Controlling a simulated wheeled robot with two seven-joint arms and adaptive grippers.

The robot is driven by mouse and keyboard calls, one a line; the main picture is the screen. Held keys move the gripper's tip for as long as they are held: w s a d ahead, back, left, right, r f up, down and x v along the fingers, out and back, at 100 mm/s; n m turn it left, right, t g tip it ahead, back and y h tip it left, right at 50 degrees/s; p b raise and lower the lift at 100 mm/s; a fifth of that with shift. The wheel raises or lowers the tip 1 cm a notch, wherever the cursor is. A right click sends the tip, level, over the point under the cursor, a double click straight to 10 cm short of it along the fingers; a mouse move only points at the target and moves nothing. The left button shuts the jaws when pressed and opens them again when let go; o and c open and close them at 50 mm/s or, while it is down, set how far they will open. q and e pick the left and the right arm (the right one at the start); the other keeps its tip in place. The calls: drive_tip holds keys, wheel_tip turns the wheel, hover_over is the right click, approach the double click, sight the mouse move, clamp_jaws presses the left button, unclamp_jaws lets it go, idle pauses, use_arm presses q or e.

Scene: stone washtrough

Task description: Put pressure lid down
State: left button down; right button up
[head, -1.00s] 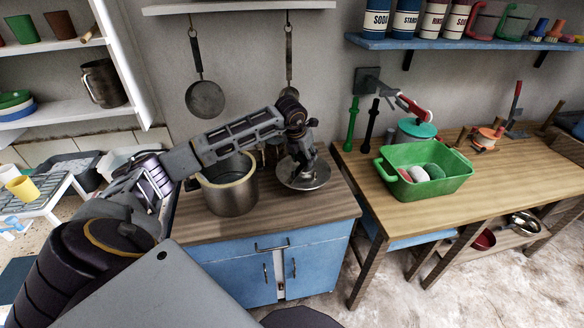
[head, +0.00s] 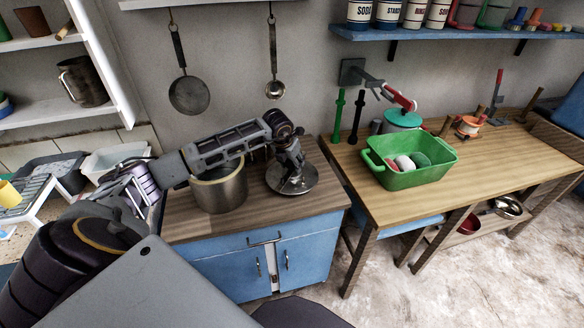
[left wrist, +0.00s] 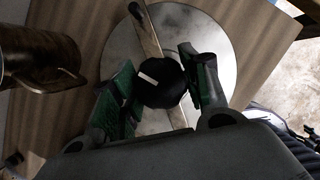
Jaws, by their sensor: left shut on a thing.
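The pressure lid (head: 306,182) is a round silvery disc at the right part of the wooden counter on the blue cabinet. In the left wrist view the lid (left wrist: 215,45) shows a pale bar across it and a black knob (left wrist: 162,82). My left gripper (head: 291,180) is above the lid, its green-padded fingers (left wrist: 160,88) on both sides of the knob, shut on it. I cannot tell whether the lid touches the counter. The metal pot (head: 222,192) stands just left of the lid, open at the top, partly behind my arm. My right gripper is out of view.
A wooden table on the right holds a green basin (head: 410,165) with several roundish things in it. A pan (head: 188,95) and a ladle (head: 275,88) hang on the wall behind the counter. The counter's front strip (head: 250,225) is bare.

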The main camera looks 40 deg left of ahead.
use_arm(q)
wheel_tip(320, 180, down, 2)
drive_tip(key=shift+f, duration=0.1)
idle(0.4)
drive_tip(key=c, duration=1.1)
unclamp_jaws()
drive_tip(key=shift+f, duration=0.15)
drive_tip(key=shift+c, duration=0.2)
drive_tip(key=o, duration=0.4)
drive_tip(key=shift+r, duration=0.2)
